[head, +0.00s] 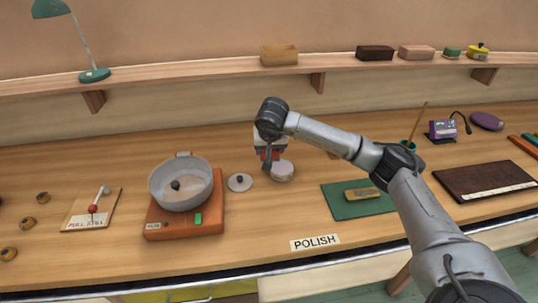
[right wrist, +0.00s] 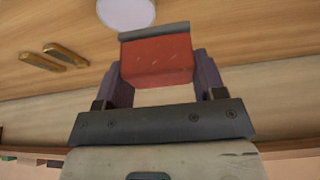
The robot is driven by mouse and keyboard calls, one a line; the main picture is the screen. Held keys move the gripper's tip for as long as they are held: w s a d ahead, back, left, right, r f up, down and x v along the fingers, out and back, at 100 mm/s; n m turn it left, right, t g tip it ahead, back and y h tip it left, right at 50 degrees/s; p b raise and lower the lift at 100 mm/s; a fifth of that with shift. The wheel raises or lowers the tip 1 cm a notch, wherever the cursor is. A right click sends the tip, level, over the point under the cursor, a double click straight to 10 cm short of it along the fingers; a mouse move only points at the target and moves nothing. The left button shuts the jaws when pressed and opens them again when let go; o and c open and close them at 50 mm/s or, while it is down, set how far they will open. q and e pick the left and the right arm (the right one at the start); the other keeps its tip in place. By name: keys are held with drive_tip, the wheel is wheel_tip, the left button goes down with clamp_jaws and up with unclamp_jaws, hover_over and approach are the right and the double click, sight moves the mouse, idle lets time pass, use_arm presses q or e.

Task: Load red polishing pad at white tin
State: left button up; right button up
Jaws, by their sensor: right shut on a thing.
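My right gripper (head: 268,157) is shut on the red polishing pad (right wrist: 157,62), a red block with a grey strip along its far edge. The pad sits between the two dark fingers in the right wrist view, and only a little red shows in the head view. The round white tin (head: 281,172) stands on the bench just right of and below the gripper in the head view. In the right wrist view the pale tin (right wrist: 125,12) lies beyond the pad, cut by the top edge. Whether pad and tin touch is unclear. My left gripper is not in view.
A grey lid (head: 240,182) with a dark knob lies left of the tin. A metal pan (head: 181,186) stands on an orange burner (head: 158,224) further left. A green mat (head: 340,203) with a brass-coloured block lies to the right. Bare bench lies in front, around the POLISH label (head: 315,242).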

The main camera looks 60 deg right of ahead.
drive_tip(key=shift+n, duration=0.4)
drive_tip(key=d, duration=0.1)
drive_tip(key=s+d+f+b, duration=0.1)
drive_tip(key=d, duration=0.1)
drive_tip(key=d+f, duration=0.1)
drive_tip(key=d, duration=0.1)
drive_tip(key=shift+s+d+f+b, duration=0.15)
drive_tip(key=shift+s+d+b, duration=0.1)
drive_tip(key=shift+b, duration=0.15)
wheel_tip(320, 180, down, 4)
drive_tip(key=b, duration=0.5)
drive_tip(key=shift+f, duration=0.25)
drive_tip(key=shift+f, duration=0.4)
idle(0.3)
drive_tip(key=shift+f, duration=0.15)
idle(2.2)
drive_tip(key=shift+p, duration=0.3)
